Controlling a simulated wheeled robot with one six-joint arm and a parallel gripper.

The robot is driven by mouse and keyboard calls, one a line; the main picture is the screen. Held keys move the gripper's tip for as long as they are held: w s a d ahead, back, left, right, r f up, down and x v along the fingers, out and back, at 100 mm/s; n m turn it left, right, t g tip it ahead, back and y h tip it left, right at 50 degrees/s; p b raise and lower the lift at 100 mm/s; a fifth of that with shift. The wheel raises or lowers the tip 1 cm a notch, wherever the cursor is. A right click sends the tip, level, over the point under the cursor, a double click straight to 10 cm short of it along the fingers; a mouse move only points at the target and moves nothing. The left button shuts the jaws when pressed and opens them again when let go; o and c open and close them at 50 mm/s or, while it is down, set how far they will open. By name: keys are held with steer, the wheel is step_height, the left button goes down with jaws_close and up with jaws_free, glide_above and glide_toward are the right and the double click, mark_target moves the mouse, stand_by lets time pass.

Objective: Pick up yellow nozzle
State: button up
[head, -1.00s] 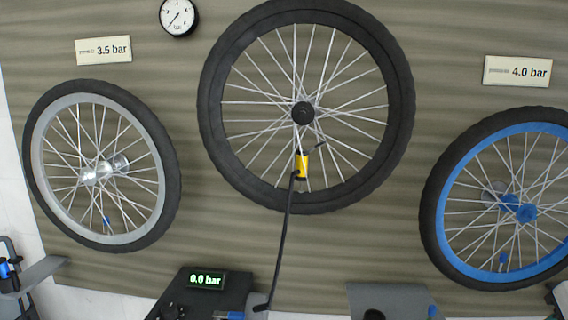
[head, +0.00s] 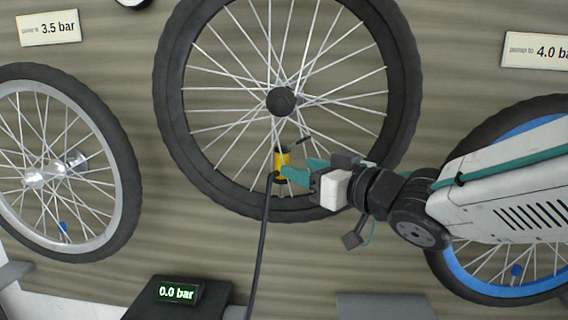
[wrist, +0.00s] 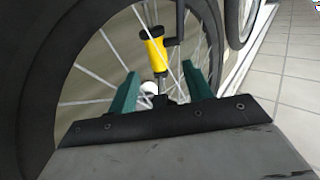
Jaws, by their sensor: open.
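The yellow nozzle (head: 282,160) sits at the lower inner rim of the middle black wheel (head: 176,100), with a black lever at its top and a black hose (head: 259,240) running down from it. In the wrist view the nozzle (wrist: 153,50) stands upright just beyond and between the two green fingers. My gripper (head: 297,172) is open and comes in from the right, its fingertips close beside the nozzle. In the wrist view my gripper (wrist: 157,82) holds nothing. I cannot tell whether a finger touches the nozzle.
A grey-rimmed wheel (head: 125,165) hangs at left and a blue-rimmed wheel (head: 470,140) at right, partly behind my arm. Spokes surround the nozzle closely. A display reading 0.0 bar (head: 178,292) stands below. Signs read 3.5 bar (head: 50,28) and 4.0 bar (head: 540,50).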

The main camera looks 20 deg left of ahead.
mark_target(287, 159)
steer(key=x, duration=0.5)
steer(key=shift+w+r, duration=0.2)
steer(key=c, duration=1)
steer(key=shift+c, duration=0.2)
steer(key=shift+r, duration=0.1)
